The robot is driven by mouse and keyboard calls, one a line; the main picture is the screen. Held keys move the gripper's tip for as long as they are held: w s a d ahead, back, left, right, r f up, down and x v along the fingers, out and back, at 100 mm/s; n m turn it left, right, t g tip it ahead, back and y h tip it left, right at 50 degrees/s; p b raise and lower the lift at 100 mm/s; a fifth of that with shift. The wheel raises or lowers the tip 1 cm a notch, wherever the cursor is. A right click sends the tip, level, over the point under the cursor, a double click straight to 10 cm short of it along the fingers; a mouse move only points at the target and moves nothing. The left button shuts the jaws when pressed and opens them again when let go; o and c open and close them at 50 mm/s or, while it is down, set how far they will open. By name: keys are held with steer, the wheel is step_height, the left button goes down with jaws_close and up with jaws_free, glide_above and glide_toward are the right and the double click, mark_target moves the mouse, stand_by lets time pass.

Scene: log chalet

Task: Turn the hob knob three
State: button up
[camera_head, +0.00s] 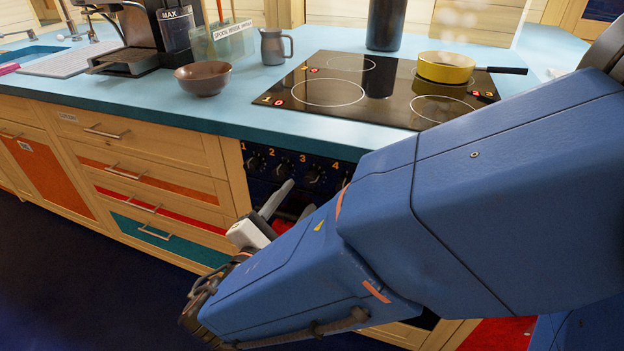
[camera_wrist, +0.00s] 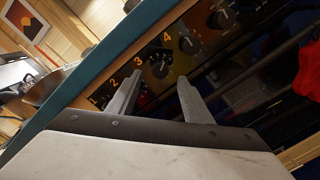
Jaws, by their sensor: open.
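The hob knob three (camera_head: 313,178) is a dark round knob on the black panel below the hob, under the label 3. In the wrist view, knob three (camera_wrist: 158,69) shows just beyond and between my fingertips, with its pointer visible. My gripper (camera_head: 298,196) is open in front of the panel. Its two fingers (camera_wrist: 161,80) are spread and empty, pointing toward knob three; I cannot tell whether they touch it. Knob four (camera_wrist: 189,43) sits close by on the right. Knob two (camera_head: 282,170) is left of knob three in the head view.
The black hob (camera_head: 375,100) carries a yellow pan (camera_head: 445,67) with a dark handle. A brown bowl (camera_head: 203,80) and a grey jug (camera_head: 273,47) stand on the blue worktop (camera_head: 140,98). A red cloth-like thing (camera_wrist: 308,72) is right of my fingers. Wooden drawers (camera_head: 135,136) are at left.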

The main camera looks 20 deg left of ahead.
mark_target(310, 182)
steer(key=shift+w+d, duration=0.25)
steer(key=shift+w, duration=1.3)
steer(key=shift+w+d, duration=0.2)
steer(key=shift+w, duration=1.35)
steer(key=c, duration=1.1)
